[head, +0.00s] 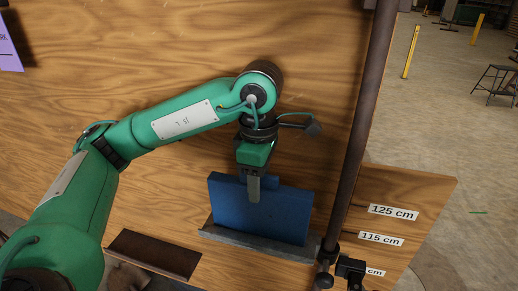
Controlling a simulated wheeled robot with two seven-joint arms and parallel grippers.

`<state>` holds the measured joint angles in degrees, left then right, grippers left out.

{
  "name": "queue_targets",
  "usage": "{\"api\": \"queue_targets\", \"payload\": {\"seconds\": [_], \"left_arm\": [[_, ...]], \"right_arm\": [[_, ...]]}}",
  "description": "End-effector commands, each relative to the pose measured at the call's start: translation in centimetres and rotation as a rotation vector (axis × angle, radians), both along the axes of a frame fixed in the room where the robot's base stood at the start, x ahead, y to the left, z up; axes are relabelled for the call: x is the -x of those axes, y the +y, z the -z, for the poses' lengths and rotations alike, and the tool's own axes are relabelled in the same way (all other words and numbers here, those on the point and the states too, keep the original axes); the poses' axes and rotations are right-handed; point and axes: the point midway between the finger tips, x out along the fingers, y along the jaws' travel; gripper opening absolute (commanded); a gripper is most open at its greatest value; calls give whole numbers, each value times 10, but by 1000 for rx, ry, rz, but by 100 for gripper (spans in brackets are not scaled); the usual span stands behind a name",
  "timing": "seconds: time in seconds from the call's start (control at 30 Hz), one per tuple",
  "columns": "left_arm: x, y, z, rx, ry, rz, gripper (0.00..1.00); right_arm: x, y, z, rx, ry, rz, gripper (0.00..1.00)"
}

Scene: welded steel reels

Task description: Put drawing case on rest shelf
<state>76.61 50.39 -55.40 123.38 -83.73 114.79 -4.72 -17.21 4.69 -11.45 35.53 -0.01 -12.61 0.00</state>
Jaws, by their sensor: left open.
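The blue drawing case (285,215) stands upright, leaning near the wooden board, with its lower edge on a narrow grey shelf (262,246). My left gripper (254,190) points down at the case's top edge, near its left half. One finger shows in front of the case's face. The other finger is hidden. The gripper is open. My right gripper is not in view.
A large wooden board (320,85) fills the back. A dark brown ledge (154,254) sits at lower left. A rusty vertical post (358,130) stands right of the case, near height labels (394,211). Open concrete floor (440,110) lies to the right.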

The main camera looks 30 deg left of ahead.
Motion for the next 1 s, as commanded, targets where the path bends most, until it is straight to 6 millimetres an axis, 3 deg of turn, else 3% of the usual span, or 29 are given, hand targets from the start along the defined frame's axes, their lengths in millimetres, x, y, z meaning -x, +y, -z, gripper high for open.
{"api": "queue_targets", "payload": {"seconds": [0.7, 1.0], "left_arm": [[0, 0, -88, 0, -3, -1, 49], [0, 0, -111, 0, -2, 0, 49]], "right_arm": [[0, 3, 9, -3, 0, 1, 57], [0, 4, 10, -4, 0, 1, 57]]}}
